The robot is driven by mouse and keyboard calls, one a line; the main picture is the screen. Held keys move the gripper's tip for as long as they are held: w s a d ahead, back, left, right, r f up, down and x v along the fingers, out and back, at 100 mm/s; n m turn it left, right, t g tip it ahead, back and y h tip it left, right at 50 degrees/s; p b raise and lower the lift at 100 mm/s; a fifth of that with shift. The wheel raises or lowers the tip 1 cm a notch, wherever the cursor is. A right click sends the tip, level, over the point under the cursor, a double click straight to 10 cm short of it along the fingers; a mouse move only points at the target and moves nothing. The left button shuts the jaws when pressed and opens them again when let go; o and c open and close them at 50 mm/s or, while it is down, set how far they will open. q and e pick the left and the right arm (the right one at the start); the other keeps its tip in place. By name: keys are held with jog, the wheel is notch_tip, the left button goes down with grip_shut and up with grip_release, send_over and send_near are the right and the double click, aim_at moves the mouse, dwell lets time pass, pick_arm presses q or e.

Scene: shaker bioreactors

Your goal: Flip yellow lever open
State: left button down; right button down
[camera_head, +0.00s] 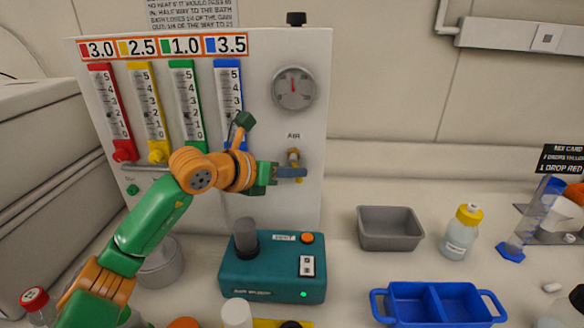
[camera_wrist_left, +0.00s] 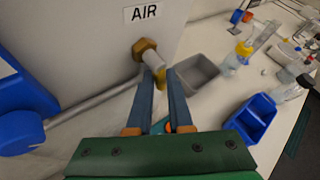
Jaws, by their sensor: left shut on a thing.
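The air valve (camera_head: 293,155) sticks out of the white panel under the AIR label, with a brass fitting (camera_wrist_left: 146,48) and a pale stem in the left wrist view. A small yellow end, likely the yellow lever (camera_wrist_left: 177,73), shows by the fingertips there; the rest is hidden by the fingers. My left gripper (camera_head: 289,172) reaches the valve from the left. Its blue fingers (camera_wrist_left: 161,82) are closed around the lever at the valve stem, a small gap between them. My right gripper is not in view.
The white panel (camera_head: 262,190) carries several coloured flow tubes and a round gauge (camera_head: 294,88). A metal cup (camera_head: 162,265) is under my left arm.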

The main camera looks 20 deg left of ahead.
pick_arm(q)
jog(key=shift+a+r+m+g+y+p, duration=0.1)
jog(key=shift+a+m+g+y+p, duration=0.2)
jog(key=shift+m+g+y+p, duration=0.6)
jog(key=c, duration=1.1)
grip_release()
jog(key=shift+t+y, duration=0.3)
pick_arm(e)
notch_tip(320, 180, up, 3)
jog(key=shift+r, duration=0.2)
pick_arm(q)
jog(key=shift+s, duration=0.1)
